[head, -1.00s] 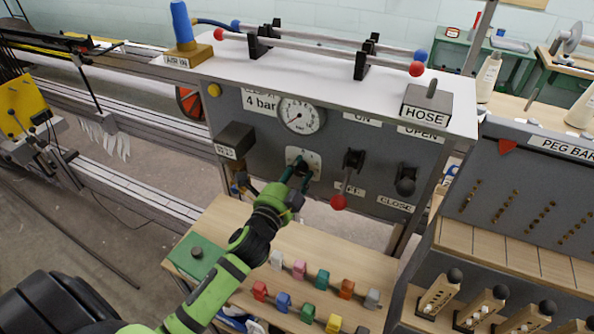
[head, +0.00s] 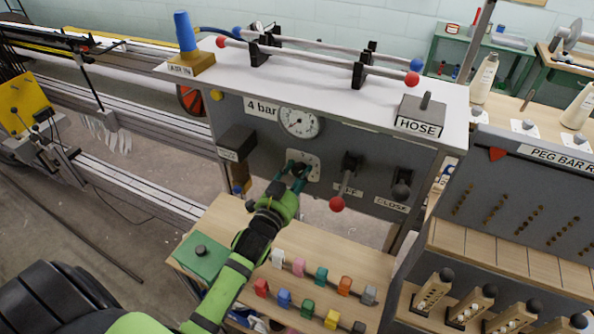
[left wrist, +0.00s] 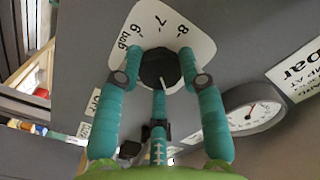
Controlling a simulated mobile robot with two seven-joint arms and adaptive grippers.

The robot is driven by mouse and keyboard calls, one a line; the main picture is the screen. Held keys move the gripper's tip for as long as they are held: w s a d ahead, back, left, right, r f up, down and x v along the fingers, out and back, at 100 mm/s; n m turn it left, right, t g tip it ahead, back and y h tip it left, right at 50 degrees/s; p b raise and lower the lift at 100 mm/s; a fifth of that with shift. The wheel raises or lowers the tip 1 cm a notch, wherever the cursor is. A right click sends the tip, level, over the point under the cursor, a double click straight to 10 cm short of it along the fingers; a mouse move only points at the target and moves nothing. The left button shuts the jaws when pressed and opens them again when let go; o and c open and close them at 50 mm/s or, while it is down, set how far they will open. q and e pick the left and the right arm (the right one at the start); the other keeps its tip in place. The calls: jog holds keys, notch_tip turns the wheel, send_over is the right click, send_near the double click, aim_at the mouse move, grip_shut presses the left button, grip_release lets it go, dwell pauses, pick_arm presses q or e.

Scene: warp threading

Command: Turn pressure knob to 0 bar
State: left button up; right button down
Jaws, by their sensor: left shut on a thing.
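The pressure knob (left wrist: 160,68) is a dark round knob on a white numbered plate (left wrist: 178,25), with 6, 7 and 8 readable in the left wrist view. The plate also shows in the head view (head: 313,170) on the grey panel. My left gripper (head: 298,172) is shut on the knob, and its teal fingers sit on both sides of it in the left wrist view (left wrist: 160,75). The pressure gauge (head: 300,122) is above the knob, and it also shows in the left wrist view (left wrist: 252,110). Its exact reading is too small to tell. My right gripper is not in view.
A "4 bar" label (head: 262,108) is beside the gauge. A red-ball lever (head: 337,204) and a black-knobbed lever (head: 401,190) are right of the knob. A dark box (head: 237,142) juts out on the left. Coloured clips lie on the wooden shelf (head: 235,215) below.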

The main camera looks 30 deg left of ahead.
pick_arm(q)
jog(key=n+p, duration=0.1)
jog(key=n, duration=0.3)
jog(key=shift+r+n+p, duration=0.1)
jog(key=shift+n+p, duration=0.65)
jog(key=shift+n, duration=1.45)
jog(key=o, duration=1.2)
jog(key=shift+c, duration=0.2)
jog(key=s, duration=1.2)
jog(key=shift+d, duration=0.35)
jog(key=shift+s+f, duration=0.1)
jog(key=shift+f, duration=0.1)
